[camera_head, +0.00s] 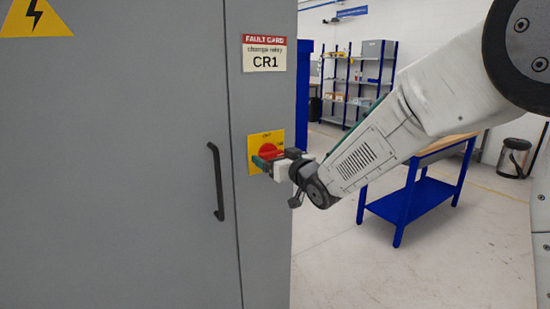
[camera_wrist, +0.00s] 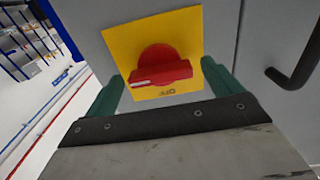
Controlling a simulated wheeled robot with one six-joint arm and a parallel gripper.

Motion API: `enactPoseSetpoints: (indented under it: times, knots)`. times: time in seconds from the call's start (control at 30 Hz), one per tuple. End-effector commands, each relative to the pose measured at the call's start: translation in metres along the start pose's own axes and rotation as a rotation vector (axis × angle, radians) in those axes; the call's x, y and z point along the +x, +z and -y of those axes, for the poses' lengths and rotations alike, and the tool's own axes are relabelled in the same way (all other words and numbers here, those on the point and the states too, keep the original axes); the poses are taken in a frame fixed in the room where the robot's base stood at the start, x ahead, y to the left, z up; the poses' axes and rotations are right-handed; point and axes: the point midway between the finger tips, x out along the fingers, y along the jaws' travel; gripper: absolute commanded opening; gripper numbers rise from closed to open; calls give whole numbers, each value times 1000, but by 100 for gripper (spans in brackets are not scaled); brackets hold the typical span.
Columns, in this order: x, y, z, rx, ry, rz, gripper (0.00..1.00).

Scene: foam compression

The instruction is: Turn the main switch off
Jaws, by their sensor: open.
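The main switch is a red rotary knob (camera_wrist: 162,62) on a yellow plate (camera_wrist: 190,22) on the grey cabinet. In the wrist view its grip bar lies nearly level, with a white mark at its left end. The OFF label reads upside down below the knob there; in the head view the yellow plate (camera_head: 254,140) has it at the top. My gripper (camera_wrist: 162,82) is open, with one green finger on each side of the knob. I cannot tell whether they touch it. In the head view my gripper (camera_head: 266,162) partly hides the red knob (camera_head: 268,149).
A black door handle (camera_head: 216,182) is left of the switch; it also shows in the wrist view (camera_wrist: 298,58). A fault card reading CR1 (camera_head: 264,53) is above the switch. A blue workbench (camera_head: 415,190) and shelves (camera_head: 358,85) stand behind, right.

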Motion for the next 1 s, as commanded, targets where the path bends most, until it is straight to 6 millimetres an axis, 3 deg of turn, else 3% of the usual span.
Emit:
enactPoseSetpoints:
  times: [0.3, 0.47, 0.5, 1.0]
  knots:
    - [4, 0, 0, 0, 0, 0, 91]
    - [4, 0, 0, 0, 0, 0, 49]
    - [4, 0, 0, 0, 0, 0, 46]
    - [4, 0, 0, -118, 0, 0, 46]
